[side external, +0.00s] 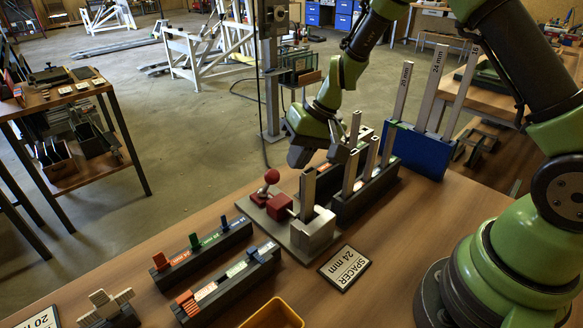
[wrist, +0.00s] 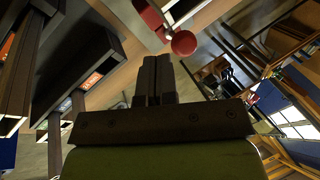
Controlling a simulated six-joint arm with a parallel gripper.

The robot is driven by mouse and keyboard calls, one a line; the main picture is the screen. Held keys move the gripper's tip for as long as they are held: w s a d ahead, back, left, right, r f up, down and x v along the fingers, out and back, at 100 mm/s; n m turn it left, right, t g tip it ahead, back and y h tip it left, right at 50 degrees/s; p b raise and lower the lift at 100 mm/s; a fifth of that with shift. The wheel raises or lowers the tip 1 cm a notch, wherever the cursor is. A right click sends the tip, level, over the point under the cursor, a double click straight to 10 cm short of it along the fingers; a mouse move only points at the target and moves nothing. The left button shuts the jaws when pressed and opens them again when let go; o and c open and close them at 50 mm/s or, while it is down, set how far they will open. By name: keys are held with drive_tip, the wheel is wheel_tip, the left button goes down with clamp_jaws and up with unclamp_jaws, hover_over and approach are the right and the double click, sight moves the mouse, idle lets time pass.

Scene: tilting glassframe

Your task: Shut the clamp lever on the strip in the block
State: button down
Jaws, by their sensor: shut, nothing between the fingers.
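The clamp block (side external: 316,234) is grey and stands on a grey plate on the wooden table in the side external view. A light strip (side external: 307,192) stands upright in it. The clamp lever, with a red ball knob (side external: 271,176), is to the left of the strip, beside a red clamp part (side external: 280,204). The knob looks raised above the plate. In the wrist view, the red ball (wrist: 184,43) shows just beyond and right of my fingertips. My gripper (wrist: 157,62) is shut and empty, apart from the knob. Its fingertips are hard to make out in the side external view.
A dark rack (side external: 345,208) with upright strips stands close right of the block; a blue rack (side external: 415,152) with tall strips is behind. A "SPACER 24 mm" card (side external: 345,268) lies in front. Two dark holders (side external: 225,285) with coloured pieces and a yellow bin (side external: 273,315) are front left.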

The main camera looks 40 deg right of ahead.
drive_tip(key=shift+x, duration=1.55)
drive_tip(key=shift+w+r, duration=0.3)
drive_tip(key=shift+w, duration=0.2)
drive_tip(key=w+r, duration=0.1)
drive_tip(key=w, duration=0.5)
drive_tip(key=shift+w, duration=0.35)
drive_tip(key=shift+r, duration=0.2)
drive_tip(key=shift+r, duration=0.7)
